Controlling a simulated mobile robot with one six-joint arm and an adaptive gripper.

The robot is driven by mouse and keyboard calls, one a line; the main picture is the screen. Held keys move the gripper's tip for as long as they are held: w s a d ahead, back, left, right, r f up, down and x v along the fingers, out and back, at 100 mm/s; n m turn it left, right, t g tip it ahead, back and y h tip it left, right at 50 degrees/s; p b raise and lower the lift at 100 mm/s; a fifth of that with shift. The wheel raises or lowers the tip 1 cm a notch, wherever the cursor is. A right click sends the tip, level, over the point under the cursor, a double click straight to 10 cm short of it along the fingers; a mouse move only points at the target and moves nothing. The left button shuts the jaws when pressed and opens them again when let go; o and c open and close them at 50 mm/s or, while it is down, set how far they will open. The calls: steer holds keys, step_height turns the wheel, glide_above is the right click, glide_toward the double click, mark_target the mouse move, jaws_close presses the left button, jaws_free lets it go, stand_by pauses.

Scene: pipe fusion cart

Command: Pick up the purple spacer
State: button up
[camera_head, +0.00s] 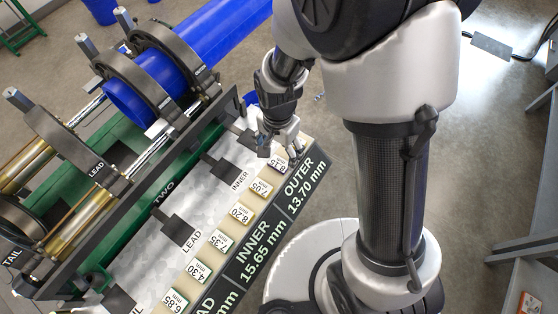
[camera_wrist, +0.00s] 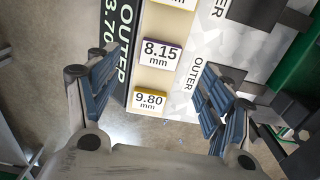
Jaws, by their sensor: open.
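The purple spacer (camera_wrist: 160,54) is a small block with a white top marked 8.15 mm and a purple edge, lying on a beige strip. In the wrist view it is centred, a little beyond and between my fingertips. It is partly visible in the head view (camera_head: 278,163), just below my gripper, its colour hard to make out there. My gripper (camera_wrist: 155,85) is open, with its two blue-padded fingers spread to either side and nothing between them. In the head view my gripper (camera_head: 280,143) is over the strip's upper right end.
A yellow-edged 9.80 mm spacer (camera_wrist: 150,100) sits beside it on the strip. Several other labelled spacers, such as 7.05 (camera_head: 261,187), run down the strip. A black label board (camera_head: 254,240) borders it. Clamps hold a blue pipe (camera_head: 205,50) at upper left.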

mark_target(278, 164)
step_height(278, 164, down, 7)
steer(key=shift+w+f+b, duration=0.15)
steer(key=shift+f+b, duration=0.05)
steer(key=shift+b, duration=0.95)
steer(key=shift+r, duration=0.1)
steer(key=shift+c, duration=0.2)
steer(key=c, duration=1.1)
